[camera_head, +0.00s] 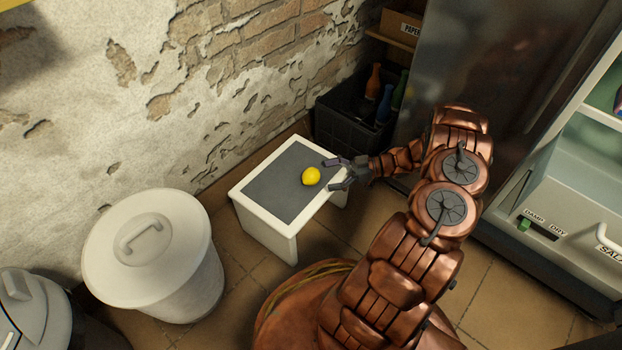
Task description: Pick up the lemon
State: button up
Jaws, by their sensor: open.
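The yellow lemon (311,176) lies on the dark grey top of a small white table (268,226), near its right side. My gripper (331,174) is open just to the right of the lemon. Its two dark fingers point left toward the lemon, one above and one below its level in the picture. The jaws hold nothing. Whether a fingertip touches the lemon is too small to tell.
A white lidded bin (165,285) stands left of the table, with a grey lidded bin (30,310) farther left. A black crate with bottles (345,135) stands behind the table. The rest of the tabletop is clear.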

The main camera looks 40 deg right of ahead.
aim_at(311, 177)
jog(key=b+x, duration=0.1)
jog(key=x, duration=0.1)
jog(key=b+x, duration=0.1)
jog(key=x, duration=0.2)
jog(key=shift+w+a+f+b, duration=0.1)
jog(key=shift+w+f+b, duration=0.3)
jog(key=shift+f, duration=0.05)
jog(key=shift+w+a, duration=0.2)
jog(key=shift+a, duration=0.15)
jog(key=c, duration=1.3)
